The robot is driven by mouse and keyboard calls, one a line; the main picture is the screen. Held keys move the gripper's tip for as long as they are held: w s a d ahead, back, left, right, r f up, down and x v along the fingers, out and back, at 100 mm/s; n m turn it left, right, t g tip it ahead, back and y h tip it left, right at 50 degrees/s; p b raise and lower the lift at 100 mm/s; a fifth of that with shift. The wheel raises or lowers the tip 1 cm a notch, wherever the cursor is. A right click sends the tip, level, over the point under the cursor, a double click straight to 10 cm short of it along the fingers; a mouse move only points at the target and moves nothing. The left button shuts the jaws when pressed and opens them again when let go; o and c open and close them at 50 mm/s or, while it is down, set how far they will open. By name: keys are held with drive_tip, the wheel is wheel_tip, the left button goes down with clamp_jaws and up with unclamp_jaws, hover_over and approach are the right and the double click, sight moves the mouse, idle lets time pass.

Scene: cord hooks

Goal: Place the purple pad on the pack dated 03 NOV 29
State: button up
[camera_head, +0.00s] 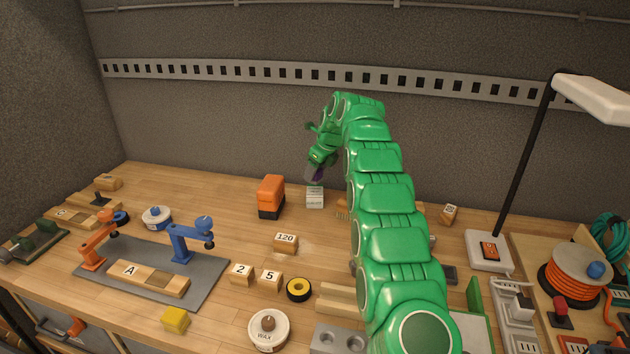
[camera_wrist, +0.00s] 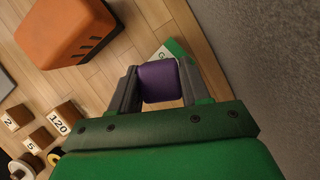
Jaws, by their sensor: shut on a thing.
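My gripper (camera_wrist: 158,84) is shut on the purple pad (camera_wrist: 159,80), which sits between the two dark fingers in the wrist view. In the head view the pad (camera_head: 313,174) shows small and dark under my green gripper (camera_head: 316,168), just above a small white pack (camera_head: 315,198) on the bench. The pack has small print that I cannot read, so its date is not clear. In the wrist view a green and white thing (camera_wrist: 172,47) with a letter G shows beyond the pad and is partly hidden by it. I cannot tell whether the pad touches anything below.
An orange and black block (camera_head: 271,196) stands just left of the white pack; it is also large in the wrist view (camera_wrist: 66,28). A wooden block marked 120 (camera_head: 286,243) is nearer the front. A lamp (camera_head: 490,248) stands at right. The back wall is close behind my gripper.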

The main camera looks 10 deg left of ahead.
sight(315, 180)
drive_tip(key=shift+w+a+f, duration=0.1)
drive_tip(key=shift+w+f, duration=0.05)
drive_tip(key=shift+f, duration=0.1)
drive_tip(key=shift+f, duration=0.15)
drive_tip(key=shift+f, duration=1.4)
drive_tip(key=shift+f, duration=0.15)
drive_tip(key=o, duration=1)
drive_tip(key=shift+o, duration=0.2)
